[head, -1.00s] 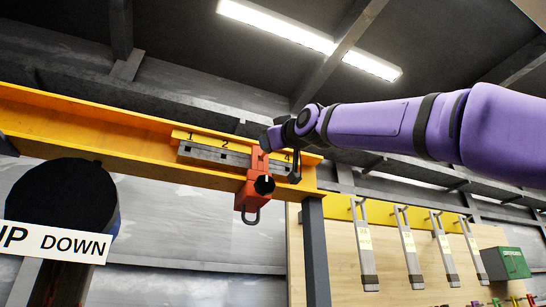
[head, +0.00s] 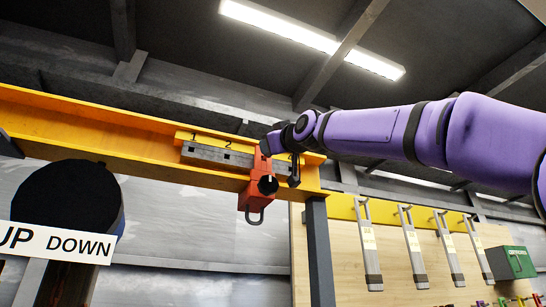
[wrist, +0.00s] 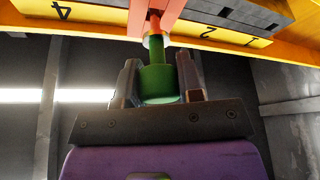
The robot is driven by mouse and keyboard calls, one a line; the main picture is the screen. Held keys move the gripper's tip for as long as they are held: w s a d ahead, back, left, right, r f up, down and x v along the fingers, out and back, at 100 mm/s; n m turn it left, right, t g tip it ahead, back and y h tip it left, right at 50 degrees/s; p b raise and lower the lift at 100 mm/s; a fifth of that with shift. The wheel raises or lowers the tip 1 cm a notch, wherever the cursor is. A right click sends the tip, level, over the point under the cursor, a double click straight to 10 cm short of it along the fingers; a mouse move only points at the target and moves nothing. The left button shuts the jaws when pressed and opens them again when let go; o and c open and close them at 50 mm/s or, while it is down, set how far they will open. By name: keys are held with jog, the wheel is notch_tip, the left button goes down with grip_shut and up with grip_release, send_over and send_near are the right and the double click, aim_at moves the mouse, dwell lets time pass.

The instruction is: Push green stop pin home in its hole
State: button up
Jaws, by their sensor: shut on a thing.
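The green stop pin (wrist: 158,82) is between the two fingers of my gripper (wrist: 160,78) in the wrist view. My gripper is shut on its wide head. Its thinner shank points at a pale ring (wrist: 155,41) on the orange-red trolley (wrist: 167,14). The shank's end is at the ring; I cannot tell how deep it sits. In the head view the trolley (head: 254,195) hangs on the yellow beam (head: 80,118), between marks 2 and 4.
A grey slotted bar (head: 210,154) with number marks runs along the beam. A dark post (head: 317,250) stands right of the trolley. Several grey hanging tools (head: 369,250) and a green box (head: 511,262) are at the right. An UP DOWN sign (head: 55,243) is at lower left.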

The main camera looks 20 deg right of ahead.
jog(key=shift+w, duration=1.25)
jog(key=o, duration=1)
jog(key=v, duration=1)
jog(key=shift+s+f, duration=0.15)
jog(key=shift+s, duration=0.2)
